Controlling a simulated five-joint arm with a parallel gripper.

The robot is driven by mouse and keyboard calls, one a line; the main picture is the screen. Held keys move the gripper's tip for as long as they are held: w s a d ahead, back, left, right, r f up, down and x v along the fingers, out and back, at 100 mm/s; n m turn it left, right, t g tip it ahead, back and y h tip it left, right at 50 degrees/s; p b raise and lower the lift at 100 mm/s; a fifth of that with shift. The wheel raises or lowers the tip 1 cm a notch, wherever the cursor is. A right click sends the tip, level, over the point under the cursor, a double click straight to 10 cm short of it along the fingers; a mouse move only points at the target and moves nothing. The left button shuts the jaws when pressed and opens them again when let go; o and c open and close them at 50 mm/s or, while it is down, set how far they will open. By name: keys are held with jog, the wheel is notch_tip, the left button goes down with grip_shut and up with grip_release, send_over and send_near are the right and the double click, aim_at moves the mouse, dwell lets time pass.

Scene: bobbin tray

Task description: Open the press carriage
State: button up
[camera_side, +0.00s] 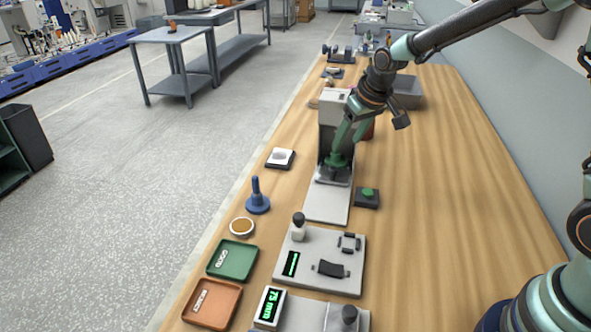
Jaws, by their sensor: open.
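The press (334,107) is a pale upright housing on the bench, with a light flat base plate (326,207) reaching towards the camera. A grey block (333,180), which may be its carriage, sits low at the front of the housing. My gripper (338,162) is open and points down at the front of the press, just above this block. The fingers overlap the housing and block in the picture, so I cannot tell whether they touch. A small dark box with a green button (368,192) stands right of the base plate.
A blue spindle (257,197), a round dish (242,227), a green tray (232,262) and an orange tray (212,304) line the bench's left edge. A gauge fixture (320,262) lies nearer the camera. A grey bin (405,92) stands behind my arm. The bench's right side is clear.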

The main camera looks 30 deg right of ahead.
aim_at(333, 168)
jog(key=x, duration=1.1)
jog(key=shift+f, duration=0.15)
jog(key=shift+c, duration=0.3)
grip_shut()
jog(key=shift+s, duration=0.1)
dwell(0.8)
